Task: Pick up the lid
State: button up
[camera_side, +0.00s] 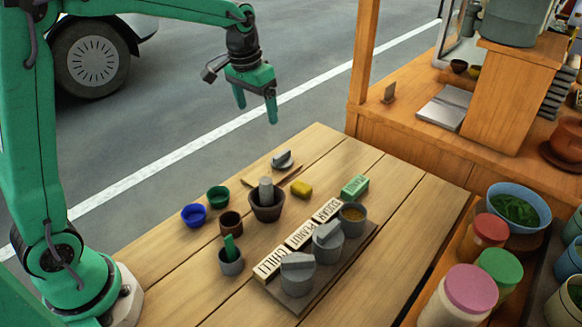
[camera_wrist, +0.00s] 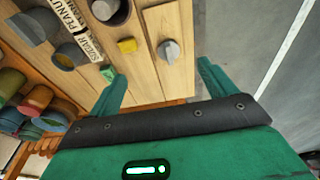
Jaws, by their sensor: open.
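An uncovered grey pot (camera_side: 352,220) with yellowish contents stands on a board. Two other grey pots (camera_side: 298,280) (camera_side: 328,248) on that board wear similar lids.
A dark mortar (camera_side: 267,210) with a pestle, a yellow block (camera_side: 301,189) and a green block (camera_side: 355,186) stand near the lid. Blue (camera_side: 194,216), green (camera_side: 217,197) and brown (camera_side: 231,223) cups sit to the left. Label blocks (camera_side: 298,236) line the board. Bare table lies at the front.

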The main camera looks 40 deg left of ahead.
jog(key=g, duration=0.2)
send_over(282, 153)
notch_tip(282, 153, down, 12)
jog(key=shift+s+d+f, duration=0.1)
jog(key=shift+f, duration=1.35)
jog(key=shift+f, duration=2.6)
jog(key=c, duration=1)
